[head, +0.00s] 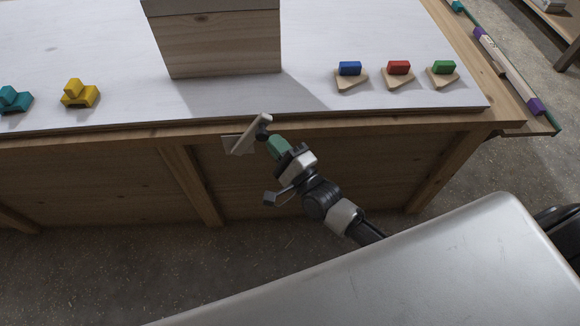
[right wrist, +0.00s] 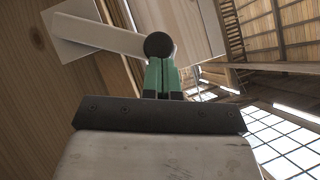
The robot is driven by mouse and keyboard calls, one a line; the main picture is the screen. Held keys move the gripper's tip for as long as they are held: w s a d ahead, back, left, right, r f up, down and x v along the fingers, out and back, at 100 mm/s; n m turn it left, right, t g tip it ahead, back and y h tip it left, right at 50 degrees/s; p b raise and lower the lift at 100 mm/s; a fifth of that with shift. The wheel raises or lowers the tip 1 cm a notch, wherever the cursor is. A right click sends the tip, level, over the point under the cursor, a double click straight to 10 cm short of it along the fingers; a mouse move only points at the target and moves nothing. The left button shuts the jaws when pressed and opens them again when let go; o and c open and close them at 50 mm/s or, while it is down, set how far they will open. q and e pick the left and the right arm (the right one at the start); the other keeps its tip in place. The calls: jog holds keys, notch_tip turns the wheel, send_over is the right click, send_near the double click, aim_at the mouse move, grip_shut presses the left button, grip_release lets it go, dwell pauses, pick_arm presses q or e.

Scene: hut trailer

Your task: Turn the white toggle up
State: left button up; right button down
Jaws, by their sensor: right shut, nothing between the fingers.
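The white toggle (head: 251,135) is a pale lever on a small white plate (head: 229,144) on the table's wooden front side, just under the top. In the head view the lever slants up to the right. My right gripper (head: 269,138), with green fingers, is shut and empty, close to the lever's upper right end. In the right wrist view the toggle (right wrist: 105,38) and its plate (right wrist: 68,38) lie ahead of the closed fingers (right wrist: 160,65). A dark round piece (right wrist: 159,46) sits at the fingertips by the lever's end; contact is unclear. My left gripper is out of view.
The white tabletop (head: 310,100) overhangs just above the toggle. A wooden box (head: 222,45) stands on it. Blue (head: 350,68), red (head: 399,67) and green (head: 443,67) blocks sit on wooden bases at right; yellow (head: 80,93) and teal (head: 14,99) blocks lie at left.

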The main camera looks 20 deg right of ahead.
aim_at(257, 135)
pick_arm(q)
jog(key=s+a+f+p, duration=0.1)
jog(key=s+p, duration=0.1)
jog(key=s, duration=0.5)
pick_arm(e)
jog(key=a+r+n+g+p, duration=0.1)
jog(key=a+r+p, duration=0.1)
jog(key=w+a+r+n+g+p, duration=0.1)
jog(key=a+n+p, duration=0.1)
jog(key=p, duration=0.1)
jog(key=shift+r+n+g, duration=0.3)
jog(key=shift+r, duration=0.1)
pick_arm(q)
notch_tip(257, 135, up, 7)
jog(key=p, duration=0.1)
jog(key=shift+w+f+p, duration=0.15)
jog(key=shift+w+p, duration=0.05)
jog(key=shift+p, duration=0.1)
pick_arm(e)
jog(key=a, duration=0.2)
jog(key=w, duration=0.1)
jog(key=shift+a+r, duration=0.25)
jog(key=shift+a, duration=0.15)
jog(key=shift+a+r, duration=0.1)
